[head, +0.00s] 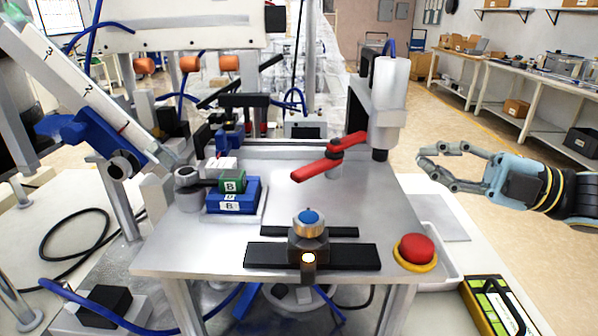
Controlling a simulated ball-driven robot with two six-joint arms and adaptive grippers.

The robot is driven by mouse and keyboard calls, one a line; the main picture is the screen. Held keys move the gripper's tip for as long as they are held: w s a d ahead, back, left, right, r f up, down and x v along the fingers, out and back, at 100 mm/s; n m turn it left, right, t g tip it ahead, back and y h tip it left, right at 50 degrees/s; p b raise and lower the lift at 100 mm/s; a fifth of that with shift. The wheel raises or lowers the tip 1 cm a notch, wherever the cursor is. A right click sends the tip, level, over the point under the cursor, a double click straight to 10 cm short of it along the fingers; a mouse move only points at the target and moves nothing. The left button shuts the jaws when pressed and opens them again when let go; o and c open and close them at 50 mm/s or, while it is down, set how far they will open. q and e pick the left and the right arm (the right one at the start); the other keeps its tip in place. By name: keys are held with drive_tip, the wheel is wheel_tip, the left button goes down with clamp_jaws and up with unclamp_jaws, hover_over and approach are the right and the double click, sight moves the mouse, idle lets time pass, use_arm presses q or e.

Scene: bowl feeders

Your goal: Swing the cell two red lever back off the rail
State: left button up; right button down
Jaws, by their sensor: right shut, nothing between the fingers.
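The red lever (318,170) sits on the grey metal plate of the cell, right of its middle. It turns on an upright pivot, with its long arm pointing to the front left and a short arm to the back right. I cannot tell whether it touches a rail. My right gripper (424,166) is in the air off the plate's right side, its fingers pointing left. My left gripper is not in view.
A white and grey cylinder unit (389,95) stands at the plate's back right corner. A blue-topped knob (309,222) sits on a black bar in front. A red mushroom button (416,249) is at the front right. Blue and green blocks (233,192) lie left.

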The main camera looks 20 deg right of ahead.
sight(333, 200)
drive_tip(key=s+a+f+n+g+y, duration=0.25)
drive_tip(key=s+n+g, duration=0.2)
drive_tip(key=n, duration=0.25)
drive_tip(key=shift+g+h, duration=0.25)
drive_tip(key=shift+g, duration=0.1)
drive_tip(key=b+x, duration=0.5)
drive_tip(key=x, duration=0.6)
drive_tip(key=shift+d+r, duration=0.1)
drive_tip(key=w, duration=0.1)
drive_tip(key=w+a, duration=0.1)
drive_tip(key=w, duration=0.1)
drive_tip(key=shift+r+b, duration=0.15)
drive_tip(key=shift+b, duration=0.2)
drive_tip(key=shift+w+a, duration=0.2)
drive_tip(key=shift+w, duration=0.25)
